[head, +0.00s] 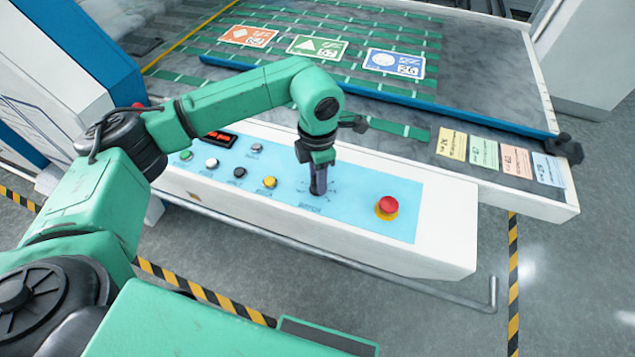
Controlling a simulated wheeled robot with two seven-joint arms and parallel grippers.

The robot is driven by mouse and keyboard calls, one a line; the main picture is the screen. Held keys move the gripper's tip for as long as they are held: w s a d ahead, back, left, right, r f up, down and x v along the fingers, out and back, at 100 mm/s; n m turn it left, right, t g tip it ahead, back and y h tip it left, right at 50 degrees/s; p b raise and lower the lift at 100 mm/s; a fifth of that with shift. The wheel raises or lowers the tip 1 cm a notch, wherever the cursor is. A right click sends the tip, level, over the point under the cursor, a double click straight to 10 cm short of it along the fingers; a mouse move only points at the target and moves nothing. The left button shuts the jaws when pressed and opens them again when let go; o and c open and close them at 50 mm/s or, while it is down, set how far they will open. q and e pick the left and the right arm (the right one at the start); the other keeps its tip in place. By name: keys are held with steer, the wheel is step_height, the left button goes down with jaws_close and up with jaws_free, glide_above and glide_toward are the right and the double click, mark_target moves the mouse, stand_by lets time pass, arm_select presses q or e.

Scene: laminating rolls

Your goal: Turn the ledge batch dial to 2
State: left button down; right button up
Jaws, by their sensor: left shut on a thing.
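The ledge panel (369,207) is light blue and runs along the front of the machine. My left gripper (317,192) points down onto it at the batch dial and is shut on the dial. The fingers cover the dial, so its pointer and setting cannot be read. Faint scale marks and a label (310,209) show around and below the fingers. My right gripper is not in view.
A red emergency button (388,206) on a yellow base stands right of the dial. A yellow button (270,182) and several other buttons lie left. A metal rail (345,264) runs below the ledge. Coloured notes (483,153) lie at the right.

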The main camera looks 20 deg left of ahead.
arm_select(q)
steer(key=shift+w+m+b, duration=0.1)
steer(key=shift+m+b, duration=0.45)
steer(key=shift+m, duration=0.25)
steer(key=shift+r, duration=0.1)
steer(key=shift+c, duration=2.4)
jaws_free()
step_height(320, 180, up, 14)
steer(key=b, duration=0.1)
steer(key=shift+r+b, duration=0.25)
steer(key=shift+b, duration=0.15)
